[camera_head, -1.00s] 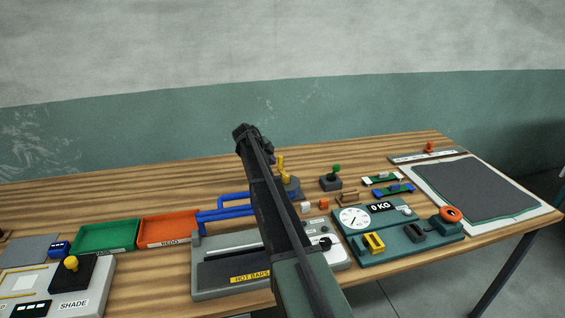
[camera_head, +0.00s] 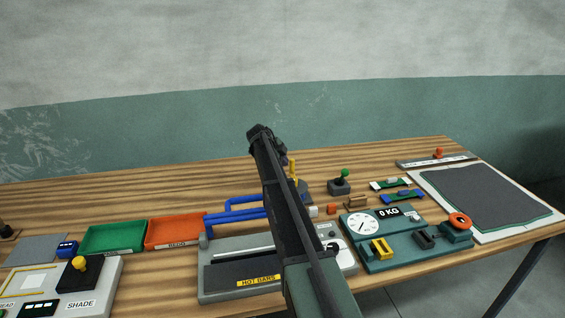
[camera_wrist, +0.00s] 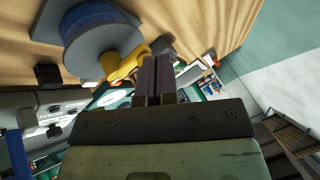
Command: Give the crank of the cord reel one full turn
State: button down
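The cord reel (camera_wrist: 88,32) shows at the upper left of the wrist view, with a blue drum and a grey disc. Its yellow crank (camera_wrist: 124,66) runs from the disc towards my fingertips, and its handle end shows just past them. My gripper (camera_wrist: 158,60) has its two dark fingers close together, with only a thin line between them. The tips are right beside the crank handle; I cannot tell whether they touch it. In the head view a bit of the yellow crank (camera_head: 293,168) shows behind my arm, which hides most of the reel and my gripper.
A grey hot-bar unit (camera_head: 225,283) with blue tubes stands in front of the reel. To the right are a green-knobbed block (camera_head: 340,187) and a teal scale panel (camera_head: 385,260). Green (camera_head: 112,252) and orange (camera_head: 176,245) trays lie left. Bare wood lies behind the reel.

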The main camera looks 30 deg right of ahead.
jog(key=shift+r, duration=0.1)
jog(key=p+v, duration=0.8)
jog(key=v, duration=0.2)
jog(key=shift+a+r+p, duration=0.2)
jog(key=shift+a+p, duration=0.05)
jog(key=shift+p, duration=0.1)
